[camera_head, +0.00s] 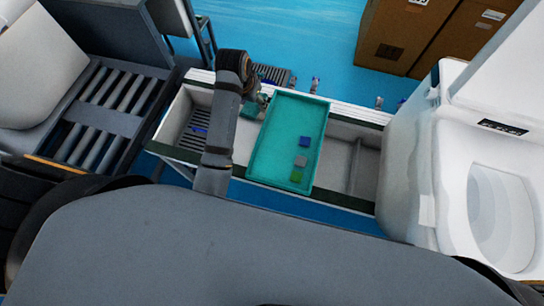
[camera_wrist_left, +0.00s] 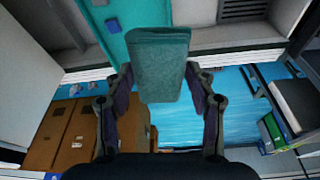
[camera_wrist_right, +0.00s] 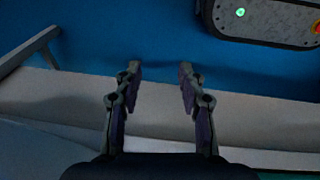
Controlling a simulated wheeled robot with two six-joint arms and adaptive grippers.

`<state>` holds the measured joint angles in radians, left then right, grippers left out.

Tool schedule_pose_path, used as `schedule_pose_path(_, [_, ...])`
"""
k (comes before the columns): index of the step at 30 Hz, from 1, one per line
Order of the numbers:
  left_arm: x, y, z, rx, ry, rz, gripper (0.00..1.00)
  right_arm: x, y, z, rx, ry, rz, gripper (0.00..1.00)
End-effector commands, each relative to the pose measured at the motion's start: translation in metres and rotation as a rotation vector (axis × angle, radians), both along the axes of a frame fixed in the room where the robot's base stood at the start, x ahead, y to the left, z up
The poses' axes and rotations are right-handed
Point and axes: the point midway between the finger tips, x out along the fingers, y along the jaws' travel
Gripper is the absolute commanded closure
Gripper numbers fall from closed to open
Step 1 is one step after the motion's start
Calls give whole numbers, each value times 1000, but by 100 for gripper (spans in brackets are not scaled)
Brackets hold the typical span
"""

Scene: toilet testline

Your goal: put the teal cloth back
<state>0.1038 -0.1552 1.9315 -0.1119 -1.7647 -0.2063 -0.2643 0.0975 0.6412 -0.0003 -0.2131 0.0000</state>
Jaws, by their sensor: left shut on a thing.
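The teal cloth (camera_wrist_left: 160,62) is a folded block between the fingers of my left gripper (camera_wrist_left: 160,90), which is shut on it. In the head view the cloth (camera_head: 251,108) shows small beside the left edge of a teal tray (camera_head: 262,150), with my left gripper (camera_head: 262,100) at its upper end. The gripper partly hides the cloth there, and I cannot tell whether the cloth touches anything below. My right gripper (camera_wrist_right: 160,85) is open and empty in the right wrist view. It is out of the head view.
The tray lies across a white divided bench and holds a blue block (camera_head: 304,141), a grey block (camera_head: 300,161) and a green block (camera_head: 296,176). A white toilet (camera_head: 450,170) stands at right, a roller conveyor (camera_head: 110,115) at left.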

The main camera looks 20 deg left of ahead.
Motion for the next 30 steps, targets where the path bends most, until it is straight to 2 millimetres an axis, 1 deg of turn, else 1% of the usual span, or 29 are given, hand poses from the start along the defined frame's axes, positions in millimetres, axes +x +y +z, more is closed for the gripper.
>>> schedule_pose_path(1, [-7,-6,-12,0,16,-97,79,-22,10,16,14,33,-6,60])
schedule_pose_path(2, [-11,-11,-24,-3,18,-168,79,-33,16,22,19,52,-9,60])
schedule_pose_path(3, [-18,-19,-43,-5,20,-269,79,-49,22,30,27,76,-11,60])
schedule_pose_path(5, [-33,-30,-71,-8,21,-418,79,-68,28,42,35,105,-15,60])
schedule_pose_path(6, [-46,-38,-90,-10,20,-513,79,-76,30,51,36,116,-15,60])
schedule_pose_path(7, [-58,-43,-104,-11,21,-579,79,-80,29,56,36,121,-16,60])
schedule_pose_path(8, [-69,-49,-117,-12,20,-643,79,-81,28,62,35,122,-15,60])
schedule_pose_path(9, [-85,-55,-132,-12,19,-721,79,-78,26,70,32,117,-14,60])
schedule_pose_path(10, [-97,-59,-143,-13,18,-775,79,-73,22,75,27,111,-12,60])
schedule_pose_path(11, [-109,-63,-153,-12,16,-824,79,-66,18,79,22,101,-10,60])
schedule_pose_path(12, [-124,-67,-164,-11,15,-881,79,-55,12,85,15,84,-8,60])
schedule_pose_path(15, [-153,-74,-185,-9,10,-981,79,-27,2,96,3,40,-2,60])
schedule_pose_path(18, [-169,-78,-196,-5,6,-1033,79,-16,0,99,0,24,-1,60])
schedule_pose_path(20, [-172,-78,-199,-5,3,-1045,79,-18,1,99,2,28,-2,60])
schedule_pose_path(23, [-171,-78,-203,-3,2,-1050,79,-31,8,93,10,48,-6,60])
schedule_pose_path(26, [-158,-74,-215,0,0,-1049,79,-47,17,72,22,71,-9,60])
schedule_pose_path(28, [-141,-69,-228,2,-2,-1048,79,-53,20,49,26,81,-11,60])
schedule_pose_path(30, [-122,-63,-238,2,-3,-1048,79,-55,21,27,26,83,-11,60])
